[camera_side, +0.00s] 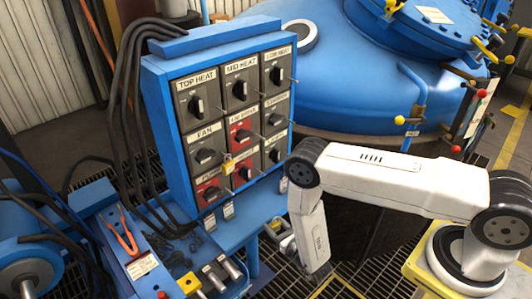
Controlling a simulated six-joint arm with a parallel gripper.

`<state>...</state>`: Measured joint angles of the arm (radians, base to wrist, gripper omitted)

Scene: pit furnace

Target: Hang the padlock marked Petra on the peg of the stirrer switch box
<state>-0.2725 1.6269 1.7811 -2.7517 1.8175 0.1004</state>
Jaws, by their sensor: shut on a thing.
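The switch panel (160,105) stands left of centre, with grey and red switch boxes in rows and thin pegs sticking out. Top Heat (195,104), Mid Heat and Low Heat are readable; I cannot surely read which box is the stirrer's. A yellow padlock (228,162) hangs at a peg between the lower left and middle boxes. My gripper (276,228) is low, right of the panel's foot, beside the blue shelf. It is shut on a small yellowish thing, seemingly a padlock, mostly hidden. No name on it is legible.
Black cables (125,90) run down the panel's left. A large blue vessel (350,70) stands behind right. A bench with orange-handled pliers (126,235) is at lower left. Floor grating (345,285) lies below.

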